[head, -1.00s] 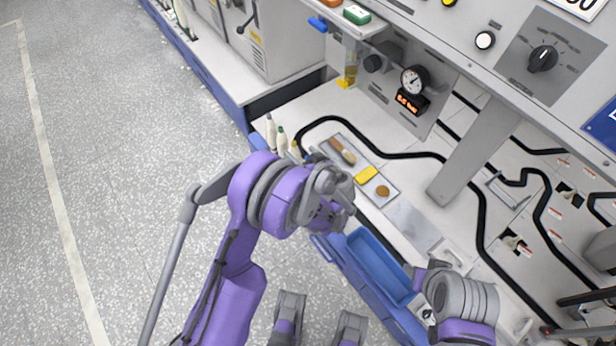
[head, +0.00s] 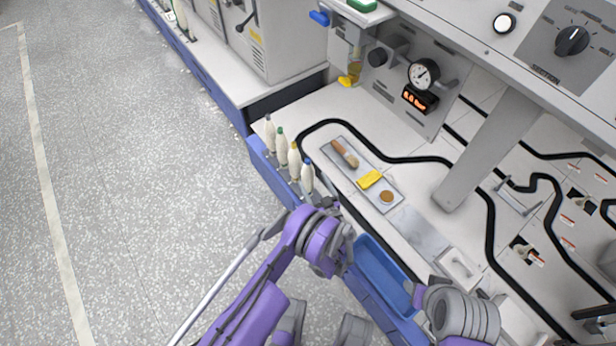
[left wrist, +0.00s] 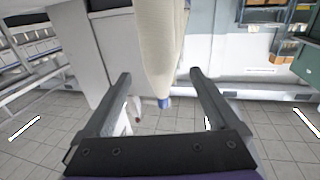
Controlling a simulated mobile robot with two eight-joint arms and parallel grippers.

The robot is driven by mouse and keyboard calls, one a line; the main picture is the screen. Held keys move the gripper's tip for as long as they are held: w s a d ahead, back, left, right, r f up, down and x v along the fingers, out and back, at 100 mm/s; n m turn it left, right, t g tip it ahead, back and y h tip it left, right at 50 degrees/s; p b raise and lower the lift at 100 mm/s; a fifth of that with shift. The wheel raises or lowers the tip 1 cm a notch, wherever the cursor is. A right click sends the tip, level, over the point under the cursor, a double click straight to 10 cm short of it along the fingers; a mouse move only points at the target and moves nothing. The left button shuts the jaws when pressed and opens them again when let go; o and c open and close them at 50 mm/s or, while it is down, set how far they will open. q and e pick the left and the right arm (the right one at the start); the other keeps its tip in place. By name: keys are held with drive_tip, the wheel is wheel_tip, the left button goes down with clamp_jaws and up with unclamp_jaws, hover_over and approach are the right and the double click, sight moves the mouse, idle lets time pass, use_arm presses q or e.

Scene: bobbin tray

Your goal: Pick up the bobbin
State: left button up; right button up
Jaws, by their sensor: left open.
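Several white bobbins stand upright in a row at the left edge of the worktop. Their tips differ in colour; the nearest has a blue tip (head: 307,176), with a yellow-tipped one (head: 294,161) and a green-tipped one (head: 281,148) behind it. My left gripper (head: 318,199) is beside the blue-tipped bobbin, partly hidden by my wrist. My right gripper's fingers do not show.
A grey tray (head: 352,178) holds a brush (head: 345,153), a yellow block (head: 369,179) and a round brown piece (head: 386,196). A blue bin (head: 378,268) is at the worktop's front. A black cable (head: 400,159) runs behind the tray. The floor at left is clear.

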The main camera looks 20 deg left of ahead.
sight(311, 177)
use_arm(q)
drive_tip(key=shift+x, duration=2.75)
clamp_jaws()
